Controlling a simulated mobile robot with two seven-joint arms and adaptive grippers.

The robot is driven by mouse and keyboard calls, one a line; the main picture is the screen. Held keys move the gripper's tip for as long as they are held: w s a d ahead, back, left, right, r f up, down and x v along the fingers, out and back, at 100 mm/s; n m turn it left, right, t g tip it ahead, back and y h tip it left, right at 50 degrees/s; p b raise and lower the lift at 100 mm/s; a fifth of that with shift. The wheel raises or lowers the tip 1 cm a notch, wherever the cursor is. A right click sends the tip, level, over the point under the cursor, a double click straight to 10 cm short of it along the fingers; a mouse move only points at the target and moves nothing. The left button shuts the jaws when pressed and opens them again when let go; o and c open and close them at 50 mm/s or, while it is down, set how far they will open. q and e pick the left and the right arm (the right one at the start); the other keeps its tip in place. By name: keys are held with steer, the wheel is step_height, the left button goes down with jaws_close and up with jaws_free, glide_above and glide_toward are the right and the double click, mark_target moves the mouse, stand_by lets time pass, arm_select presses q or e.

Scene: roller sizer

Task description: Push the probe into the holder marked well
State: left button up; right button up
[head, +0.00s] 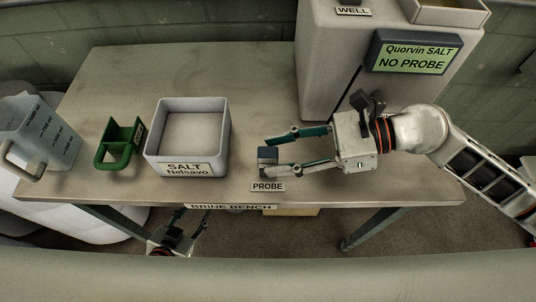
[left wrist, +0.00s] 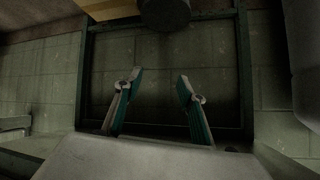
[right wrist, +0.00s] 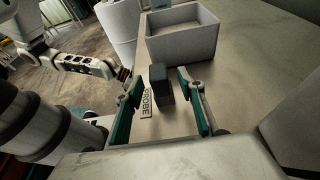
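The probe (head: 267,155), a small dark grey block, stands upright at the bench's front edge behind a PROBE label (head: 267,187). My right gripper (head: 270,154) is open, with its fingertips on either side of the probe. In the right wrist view the probe (right wrist: 160,84) stands between the spread fingers (right wrist: 157,93), with gaps on both sides. A WELL label (head: 353,11) is at the top of the pale grey machine (head: 325,60); the holder itself cannot be made out. My left gripper (head: 187,218) is low, in front of the bench; the left wrist view shows its fingers (left wrist: 160,80) open and empty.
The machine's display (head: 415,54) reads "Quorvin SALT NO PROBE". A grey SALT box (head: 222,140), a green scoop (head: 118,142) and a clear measuring jug (head: 40,135) stand to the left. The bench top (head: 200,65) behind the box is clear.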

steer(key=shift+x, duration=1.1)
steer(key=shift+a, duration=0.15)
steer(key=c, duration=1.1)
arm_select(q)
steer(key=shift+s+f, duration=0.3)
steer(key=shift+s, duration=0.1)
arm_select(e)
steer(key=shift+o, duration=0.2)
arm_select(q)
steer(key=shift+w+r, duration=0.1)
steer(key=shift+r, duration=0.1)
